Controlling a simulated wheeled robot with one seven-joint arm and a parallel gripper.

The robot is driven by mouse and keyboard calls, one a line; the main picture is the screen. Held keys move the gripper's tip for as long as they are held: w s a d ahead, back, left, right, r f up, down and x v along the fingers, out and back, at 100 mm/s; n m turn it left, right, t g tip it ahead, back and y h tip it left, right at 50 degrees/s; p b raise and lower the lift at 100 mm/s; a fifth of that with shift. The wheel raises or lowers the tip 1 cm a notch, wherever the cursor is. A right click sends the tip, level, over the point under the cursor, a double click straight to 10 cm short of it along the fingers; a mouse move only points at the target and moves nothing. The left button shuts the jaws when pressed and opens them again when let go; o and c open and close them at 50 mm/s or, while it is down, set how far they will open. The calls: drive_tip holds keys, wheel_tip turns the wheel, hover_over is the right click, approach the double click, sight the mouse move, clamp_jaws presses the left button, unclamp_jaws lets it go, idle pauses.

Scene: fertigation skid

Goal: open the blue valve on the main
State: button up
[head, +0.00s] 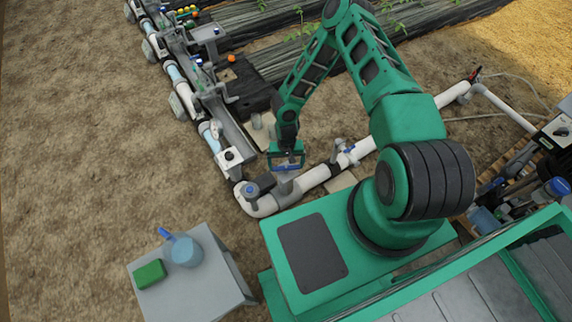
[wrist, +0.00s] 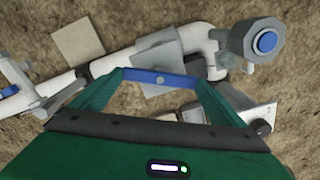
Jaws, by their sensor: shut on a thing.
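The blue valve handle (wrist: 158,77) is a flat bar above the white main pipe (wrist: 118,62), over a grey valve body (wrist: 155,48). In the wrist view the bar lies at a slant to the pipe, neither clearly along nor square across it. My gripper (wrist: 160,80) is shut on the bar, with one green finger at each end. In the head view my gripper (head: 287,163) reaches down over the main pipe (head: 315,177), and the blue handle (head: 287,167) shows between its fingers. The valve stem is partly hidden.
A grey fitting with a blue centre (wrist: 265,43) stands close at the right. Another blue-handled valve (head: 347,150) sits farther along the pipe. A grey table (head: 190,297) bears a blue jug (head: 186,251) and a green block (head: 150,274). Bare soil lies at left.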

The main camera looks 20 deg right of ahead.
sight(286, 167)
drive_tip(key=shift+n, duration=2.7)
drive_tip(key=o, duration=0.7)
drive_tip(key=shift+o, duration=0.2)
drive_tip(key=shift+r, duration=0.1)
drive_tip(key=shift+r, duration=0.25)
wheel_tip(286, 167, up, 10)
drive_tip(key=shift+d+r, duration=0.1)
